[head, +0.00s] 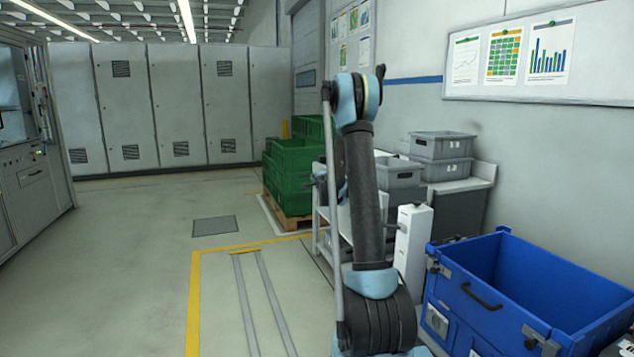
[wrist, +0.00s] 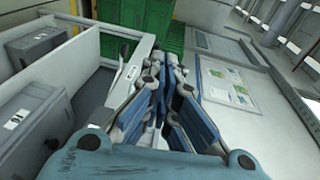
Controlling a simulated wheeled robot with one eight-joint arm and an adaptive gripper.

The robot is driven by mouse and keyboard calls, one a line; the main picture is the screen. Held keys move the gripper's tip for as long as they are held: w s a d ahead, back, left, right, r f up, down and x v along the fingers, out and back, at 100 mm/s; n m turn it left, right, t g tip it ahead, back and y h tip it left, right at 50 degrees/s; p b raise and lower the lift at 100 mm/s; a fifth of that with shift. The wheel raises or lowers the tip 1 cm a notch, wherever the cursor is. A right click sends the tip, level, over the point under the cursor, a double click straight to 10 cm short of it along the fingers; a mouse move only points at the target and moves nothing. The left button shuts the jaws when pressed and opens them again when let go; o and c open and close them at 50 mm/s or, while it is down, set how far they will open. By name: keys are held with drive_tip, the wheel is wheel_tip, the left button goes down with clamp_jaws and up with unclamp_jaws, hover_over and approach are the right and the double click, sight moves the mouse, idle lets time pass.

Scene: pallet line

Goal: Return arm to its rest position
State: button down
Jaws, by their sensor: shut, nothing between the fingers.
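My arm (head: 368,205) stands upright in the middle of the head view, bent at a joint near the top. In the head view the arm's upright link largely hides the far end, so my gripper is not clear there. In the wrist view my gripper (wrist: 168,82) shows in the middle, its blue-padded fingers shut with nothing held between them. Green crates and a pale wall lie beyond the fingertips.
Green crates (head: 293,160) stand stacked on a pallet behind the arm. Grey bins (head: 440,146) sit on a bench to the right. A blue open crate (head: 476,294) is close at right front. Grey cabinets (head: 176,100) line the back. The floor at left is clear.

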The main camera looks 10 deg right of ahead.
drive_tip(key=s+a+r+n+g+y, duration=0.1)
drive_tip(key=s+a+r+n+g, duration=0.3)
drive_tip(key=s, duration=1.2)
drive_tip(key=s+f+n+g+y, duration=0.1)
drive_tip(key=s+n+g, duration=0.35)
drive_tip(key=s, duration=1.15)
drive_tip(key=s+d+f+n+g+h, duration=0.1)
drive_tip(key=s+f+n+g, duration=0.1)
drive_tip(key=s, duration=1)
drive_tip(key=s+d+f+n+g+h, duration=0.1)
drive_tip(key=s+d+f+n, duration=0.1)
drive_tip(key=s+f, duration=0.5)
drive_tip(key=s+d+f+n+g+h, duration=0.1)
drive_tip(key=s+f+n, duration=0.3)
drive_tip(key=s, duration=1.5)
drive_tip(key=shift+s+d+f+n+g, duration=0.15)
drive_tip(key=shift+d+f+n+g, duration=0.35)
drive_tip(key=shift+g, duration=0.35)
drive_tip(key=shift+a, duration=0.15)
drive_tip(key=shift+w+f, duration=0.25)
drive_tip(key=shift+w, duration=0.25)
